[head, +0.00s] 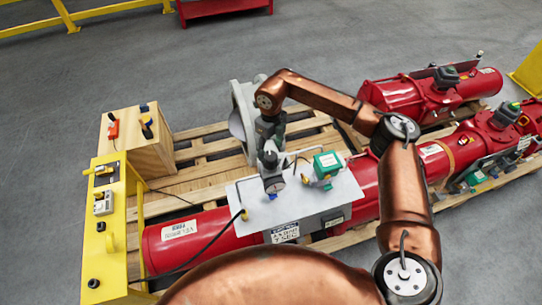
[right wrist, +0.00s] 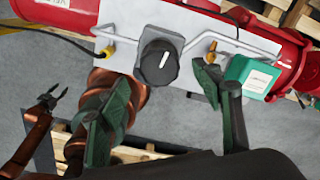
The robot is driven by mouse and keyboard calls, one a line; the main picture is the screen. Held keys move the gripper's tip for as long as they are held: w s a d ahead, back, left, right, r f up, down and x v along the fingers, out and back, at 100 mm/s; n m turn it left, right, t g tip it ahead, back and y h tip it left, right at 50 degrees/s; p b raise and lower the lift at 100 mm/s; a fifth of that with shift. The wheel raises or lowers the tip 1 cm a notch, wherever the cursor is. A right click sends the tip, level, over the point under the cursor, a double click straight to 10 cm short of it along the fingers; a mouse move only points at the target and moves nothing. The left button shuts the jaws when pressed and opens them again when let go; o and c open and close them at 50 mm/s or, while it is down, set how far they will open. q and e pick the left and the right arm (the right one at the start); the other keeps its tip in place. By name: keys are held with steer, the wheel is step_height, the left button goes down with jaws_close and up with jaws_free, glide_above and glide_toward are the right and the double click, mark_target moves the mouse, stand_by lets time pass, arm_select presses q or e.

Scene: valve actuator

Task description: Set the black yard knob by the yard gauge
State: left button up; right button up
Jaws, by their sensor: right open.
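The black knob (right wrist: 160,61) has a dark round cap with a white pointer line and a squarish grip. In the head view the knob (head: 274,185) is just below my right gripper (head: 270,158). In the right wrist view the open green-dark fingers of my right gripper (right wrist: 160,100) lie either side of and below the knob, with visible room. My left gripper (right wrist: 47,98) shows at the left of that view, open and empty, away from the knob. I cannot pick out a yard gauge.
A green box (head: 327,164) is close right of the knob. Red cylinders (head: 195,240) lie on wooden pallets. A yellow panel (head: 108,235) and a wooden box (head: 135,140) stand left. A black cable (head: 215,250) crosses the front cylinder.

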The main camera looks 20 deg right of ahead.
mark_target(271, 156)
step_height(271, 156, up, 6)
stand_by(0.6)
